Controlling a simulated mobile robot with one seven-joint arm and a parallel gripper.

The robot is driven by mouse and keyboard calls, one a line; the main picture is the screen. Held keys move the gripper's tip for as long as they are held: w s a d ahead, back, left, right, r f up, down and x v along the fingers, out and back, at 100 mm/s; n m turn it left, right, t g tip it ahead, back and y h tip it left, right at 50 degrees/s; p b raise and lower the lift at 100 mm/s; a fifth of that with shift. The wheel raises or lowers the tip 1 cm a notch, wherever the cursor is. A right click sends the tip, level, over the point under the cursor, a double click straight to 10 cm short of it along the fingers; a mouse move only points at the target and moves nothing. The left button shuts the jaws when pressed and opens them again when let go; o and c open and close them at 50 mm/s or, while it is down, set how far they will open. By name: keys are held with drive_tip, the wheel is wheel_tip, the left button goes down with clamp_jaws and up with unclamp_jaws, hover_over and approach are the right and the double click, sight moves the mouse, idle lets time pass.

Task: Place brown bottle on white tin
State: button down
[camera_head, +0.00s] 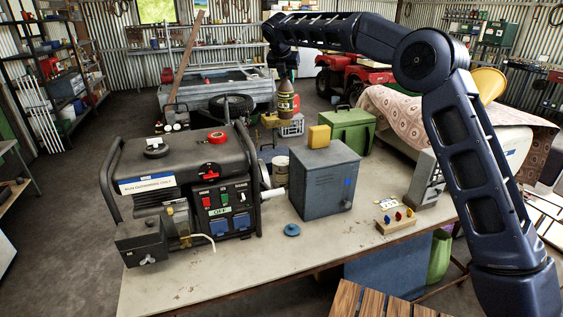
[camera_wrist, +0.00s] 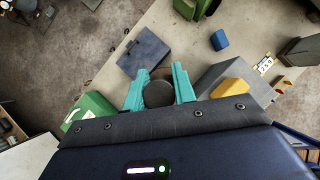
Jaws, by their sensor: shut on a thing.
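My gripper (camera_head: 286,83) is shut on the top of the brown bottle (camera_head: 286,101) and holds it upright in the air beyond the workbench items. In the wrist view the teal fingers (camera_wrist: 159,88) stand on both sides of the bottle's dark round top (camera_wrist: 158,95). The bottle has a yellowish label. The white tin (camera_head: 281,168) stands on the bench between the generator and the grey-blue cabinet, partly hidden by the generator. The bottle shows well above the tin in the head view, apart from it. I cannot make out the tin in the wrist view.
The generator (camera_head: 180,185) and the grey-blue cabinet (camera_head: 325,182) with a yellow block (camera_head: 319,136) on top flank the tin. A green box (camera_head: 348,130) stands behind. The bench front is mostly clear.

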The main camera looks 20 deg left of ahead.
sight(286, 95)
drive_tip(key=shift+s+a+r, duration=0.1)
drive_tip(key=shift+s+a, duration=0.35)
drive_tip(key=shift+a, duration=0.2)
wheel_tip(286, 95, down, 20)
idle(0.4)
drive_tip(key=c, duration=1.1)
unclamp_jaws()
drive_tip(key=shift+c, duration=0.2)
drive_tip(key=v, duration=1.2)
drive_tip(key=shift+w+d+r, duration=0.1)
drive_tip(key=shift+r, duration=0.1)
